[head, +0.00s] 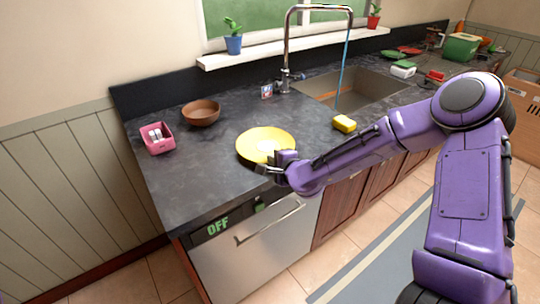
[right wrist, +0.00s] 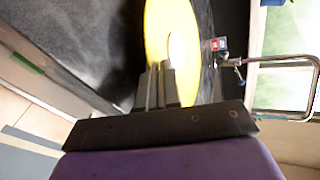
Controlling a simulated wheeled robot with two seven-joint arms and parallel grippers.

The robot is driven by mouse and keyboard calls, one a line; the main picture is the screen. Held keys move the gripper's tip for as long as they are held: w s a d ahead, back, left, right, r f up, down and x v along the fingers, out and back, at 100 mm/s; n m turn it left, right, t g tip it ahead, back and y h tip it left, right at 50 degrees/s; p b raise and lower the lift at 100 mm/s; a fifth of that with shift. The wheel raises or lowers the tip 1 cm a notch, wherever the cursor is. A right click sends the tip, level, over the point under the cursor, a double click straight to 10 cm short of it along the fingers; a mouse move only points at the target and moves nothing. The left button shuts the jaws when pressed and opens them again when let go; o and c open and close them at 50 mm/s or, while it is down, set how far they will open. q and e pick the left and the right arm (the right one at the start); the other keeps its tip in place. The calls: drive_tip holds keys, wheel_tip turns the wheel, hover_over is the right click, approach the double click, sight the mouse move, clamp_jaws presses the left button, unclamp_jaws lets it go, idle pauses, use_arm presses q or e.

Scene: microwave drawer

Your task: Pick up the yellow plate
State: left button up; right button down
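The yellow plate (head: 262,141) is on the dark counter near its front edge, left of the sink. My right gripper (head: 284,158) is at the plate's near right rim. In the right wrist view the two fingers (right wrist: 158,86) are close together, with the rim of the yellow plate (right wrist: 183,50) at them. They look shut on the rim, though the contact itself is partly hidden by the fingers. I cannot see clear space under the plate. My left gripper is in neither view.
A brown bowl (head: 201,112) and a pink holder (head: 157,139) stand left of the plate. A yellow sponge (head: 344,124) lies right of it, by the sink (head: 352,88) with its tall faucet (head: 287,45). A dishwasher (head: 255,250) marked OFF is below the counter.

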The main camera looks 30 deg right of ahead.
drive_tip(key=shift+r, duration=0.45)
drive_tip(key=s+d+r+p, duration=0.9)
drive_tip(key=s+r+p, duration=0.2)
drive_tip(key=r+p, duration=0.1)
drive_tip(key=shift+w+a+f, duration=0.1)
